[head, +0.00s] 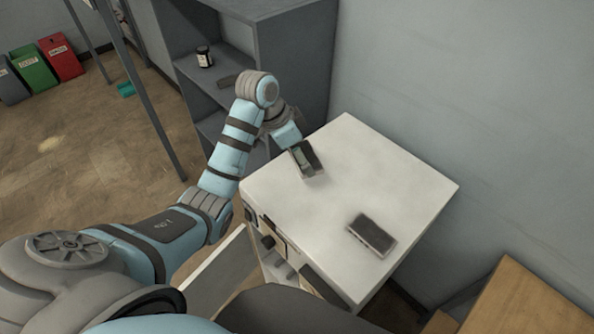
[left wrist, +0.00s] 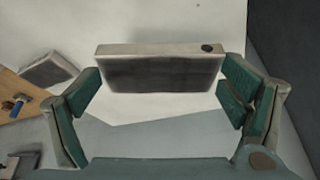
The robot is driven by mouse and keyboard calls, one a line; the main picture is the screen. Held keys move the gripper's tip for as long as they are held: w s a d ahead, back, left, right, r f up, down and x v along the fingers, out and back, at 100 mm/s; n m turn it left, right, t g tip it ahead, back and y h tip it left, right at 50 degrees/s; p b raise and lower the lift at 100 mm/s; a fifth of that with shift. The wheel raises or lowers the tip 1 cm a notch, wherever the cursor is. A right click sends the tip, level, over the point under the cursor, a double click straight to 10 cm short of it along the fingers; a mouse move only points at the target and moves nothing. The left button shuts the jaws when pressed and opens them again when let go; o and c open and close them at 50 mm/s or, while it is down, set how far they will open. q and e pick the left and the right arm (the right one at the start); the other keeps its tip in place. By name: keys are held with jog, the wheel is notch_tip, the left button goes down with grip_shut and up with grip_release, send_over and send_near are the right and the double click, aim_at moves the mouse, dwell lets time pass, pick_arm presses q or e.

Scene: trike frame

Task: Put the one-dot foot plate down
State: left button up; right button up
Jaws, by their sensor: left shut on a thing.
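The one-dot foot plate (left wrist: 160,72) is a dark slab with a light metal edge and one black dot near its right end in the left wrist view. My left gripper (left wrist: 160,95) is shut on it, with a finger at each end. In the head view my left gripper (head: 305,158) is over the far left part of the white table top (head: 330,215). I cannot tell whether the plate touches the table. A second plate (head: 372,233) lies flat on the table, nearer and to the right. My right gripper is not in view.
A wall runs along the right. A wooden bench (head: 525,300) is at the lower right. The table between the two plates is clear.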

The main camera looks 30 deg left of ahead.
aim_at(300, 180)
pick_arm(q)
jog(key=shift+f, duration=3.55)
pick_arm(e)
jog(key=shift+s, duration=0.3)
pick_arm(q)
jog(key=shift+f, duration=0.15)
jog(key=o, duration=1.6)
jog(key=shift+o, duration=0.2)
jog(key=v, duration=1.2)
jog(key=shift+s+a, duration=0.15)
